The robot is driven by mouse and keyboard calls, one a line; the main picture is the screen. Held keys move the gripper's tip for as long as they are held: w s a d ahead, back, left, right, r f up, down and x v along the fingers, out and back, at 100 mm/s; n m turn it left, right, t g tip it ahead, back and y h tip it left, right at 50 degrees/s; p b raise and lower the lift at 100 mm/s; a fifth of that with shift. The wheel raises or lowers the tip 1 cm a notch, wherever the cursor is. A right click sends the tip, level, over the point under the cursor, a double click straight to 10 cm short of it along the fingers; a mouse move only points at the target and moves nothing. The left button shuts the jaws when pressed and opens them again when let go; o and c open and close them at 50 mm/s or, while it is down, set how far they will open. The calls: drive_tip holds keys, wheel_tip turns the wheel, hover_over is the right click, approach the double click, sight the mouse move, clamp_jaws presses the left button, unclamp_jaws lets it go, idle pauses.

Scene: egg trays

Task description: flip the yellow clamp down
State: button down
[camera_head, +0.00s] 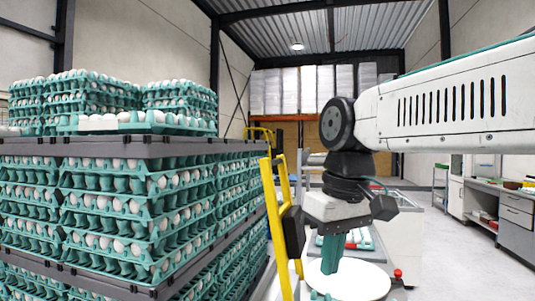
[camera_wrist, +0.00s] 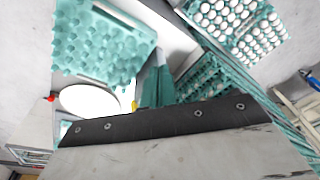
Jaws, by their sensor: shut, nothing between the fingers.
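The yellow clamp (camera_head: 276,215) stands upright, slightly tilted, at the middle of the head view, just right of the egg stack. A black pad is on its right side. A small yellow patch (camera_wrist: 134,106) shows in the wrist view; I cannot tell if it is the clamp. My gripper (camera_head: 329,268) points down to the right of the clamp, apart from it in the picture, above a white round plate (camera_head: 365,284). Its teal fingers are shut and empty; they also show in the wrist view (camera_wrist: 156,82).
Tall stacks of teal egg trays (camera_head: 110,210) with dark dividers fill the left. Teal trays also show in the wrist view (camera_wrist: 105,45). A red knob (camera_head: 397,273) sits beside the round plate. A workbench (camera_head: 500,190) is at the right, with open floor (camera_head: 440,240) before it.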

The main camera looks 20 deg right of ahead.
drive_tip(key=w+a+r+n+y, duration=0.1)
drive_tip(key=w+r+n, duration=0.7)
drive_tip(key=w+r, duration=1.7)
drive_tip(key=shift+w+a+n+t+y, duration=0.2)
drive_tip(key=shift+w+n+t+y, duration=0.3)
drive_tip(key=shift+y, duration=0.3)
drive_tip(key=x, duration=1)
drive_tip(key=shift+s+d+f, duration=0.1)
drive_tip(key=shift+s+d, duration=0.5)
drive_tip(key=shift+d, duration=0.2)
drive_tip(key=shift+s+d, duration=0.6)
drive_tip(key=shift+d, duration=0.25)
